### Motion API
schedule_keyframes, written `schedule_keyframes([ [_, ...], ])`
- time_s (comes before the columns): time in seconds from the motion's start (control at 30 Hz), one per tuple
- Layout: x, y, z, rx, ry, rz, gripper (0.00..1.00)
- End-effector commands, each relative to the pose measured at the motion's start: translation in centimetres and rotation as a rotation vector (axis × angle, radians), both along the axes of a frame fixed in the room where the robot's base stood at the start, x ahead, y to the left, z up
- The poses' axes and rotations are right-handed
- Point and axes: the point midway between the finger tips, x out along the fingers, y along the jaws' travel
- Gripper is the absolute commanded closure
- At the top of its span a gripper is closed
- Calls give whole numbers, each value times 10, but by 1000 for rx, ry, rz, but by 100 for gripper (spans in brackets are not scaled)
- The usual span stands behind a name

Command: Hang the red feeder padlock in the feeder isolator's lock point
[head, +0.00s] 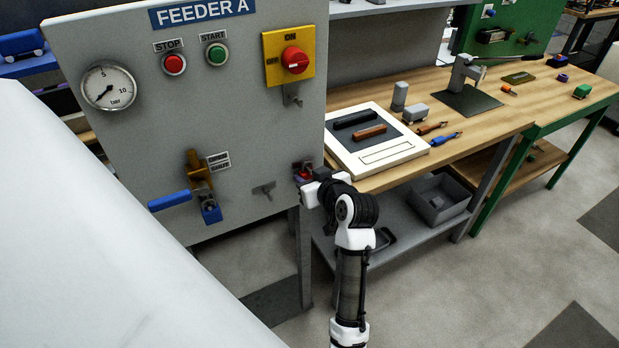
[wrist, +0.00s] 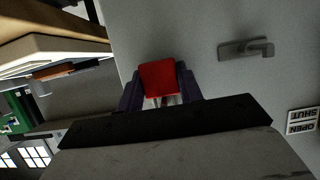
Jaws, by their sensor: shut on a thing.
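The red feeder padlock (wrist: 160,78) is held between the two dark fingers of my gripper (wrist: 159,90) in the wrist view. In the head view my gripper (head: 304,175) is at the lower right edge of the grey Feeder A panel, and the padlock there is small and mostly hidden. The feeder isolator (head: 273,47) is a yellow plate with a red rotary knob, high on the panel's right side. A grey lock tab (head: 292,95) sits just below it, with nothing seen hanging in it. My gripper is well below that tab.
An empty grey peg (head: 264,190) sticks out left of my gripper; it also shows in the wrist view (wrist: 247,48). A blue padlock (head: 210,211) hangs by the yellow valve (head: 199,172) with its blue handle. A wooden bench (head: 480,130) with a white-framed tray (head: 376,165) stands right.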

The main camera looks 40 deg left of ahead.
Motion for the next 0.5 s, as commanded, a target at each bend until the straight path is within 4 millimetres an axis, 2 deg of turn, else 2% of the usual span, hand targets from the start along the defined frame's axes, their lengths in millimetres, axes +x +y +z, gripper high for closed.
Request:
schedule_keyframes([
  [0.5, -5, -13, 0, 0, 0, 1, 91],
])
